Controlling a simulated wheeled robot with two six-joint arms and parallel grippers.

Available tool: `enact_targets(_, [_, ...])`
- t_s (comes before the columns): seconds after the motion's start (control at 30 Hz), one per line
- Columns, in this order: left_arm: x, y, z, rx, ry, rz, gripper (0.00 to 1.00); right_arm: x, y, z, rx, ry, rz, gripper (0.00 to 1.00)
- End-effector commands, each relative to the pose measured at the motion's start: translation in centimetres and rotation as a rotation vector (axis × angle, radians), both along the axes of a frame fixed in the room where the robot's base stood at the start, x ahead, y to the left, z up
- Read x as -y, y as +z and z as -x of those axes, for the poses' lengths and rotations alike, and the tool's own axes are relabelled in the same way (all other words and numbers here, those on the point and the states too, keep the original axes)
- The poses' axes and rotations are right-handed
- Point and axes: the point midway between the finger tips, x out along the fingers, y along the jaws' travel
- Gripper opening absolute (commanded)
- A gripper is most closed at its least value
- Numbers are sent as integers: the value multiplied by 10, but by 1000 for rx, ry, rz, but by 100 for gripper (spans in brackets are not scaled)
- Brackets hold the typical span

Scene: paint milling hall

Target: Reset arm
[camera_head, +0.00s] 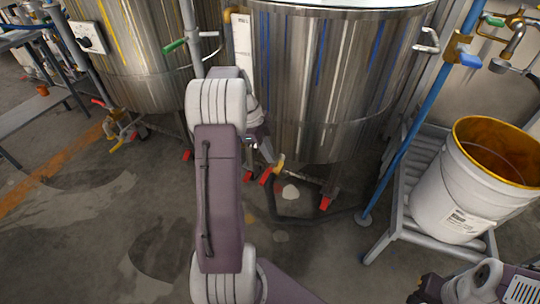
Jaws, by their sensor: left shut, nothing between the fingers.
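My left arm rises from the bottom middle of the head view and bends over at the top. My left gripper (266,150) is small and partly hidden behind my own forearm. It points down in front of the large steel vat (325,85), is shut and holds nothing. Part of my right arm (475,287) shows at the bottom right corner; its gripper is out of view.
A second steel vat (135,55) stands at the left. A white bucket (455,195) with a yellow rim sits on a grey rack (402,205) at the right. A blue pipe (415,125) stands beside it. Open floor (110,220) lies at the left.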

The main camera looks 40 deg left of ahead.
Motion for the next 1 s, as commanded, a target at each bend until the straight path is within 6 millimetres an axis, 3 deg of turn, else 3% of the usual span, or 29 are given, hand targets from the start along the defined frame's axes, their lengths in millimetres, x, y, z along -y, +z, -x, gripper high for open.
enact_targets(0.37, [1, 0, 0, 1, -2, 0, 0, 0, 0, 0, 0, 0, 0, 36])
enact_targets(0.47, [17, 5, -9, 11, -47, -8, 0, 0, 0, 0, 0, 0, 0, 36])
enact_targets(0.57, [58, 25, -22, 45, -156, -30, 0, 0, 0, 0, 0, 0, 0, 36])
enact_targets(0.7, [142, 31, 11, 2, -318, -65, 0, 0, 0, 0, 0, 0, 0, 36])
enact_targets(0.8, [181, 17, 50, -75, -205, -130, 0, 0, 0, 0, 0, 0, 0, 36])
enact_targets(0.9, [197, 0, 85, -135, 14, -192, 0, 0, 0, 0, 0, 0, 0, 36])
enact_targets(1.0, [199, -18, 113, -175, 279, -229, 0, 0, 0, 0, 0, 0, 0, 36])
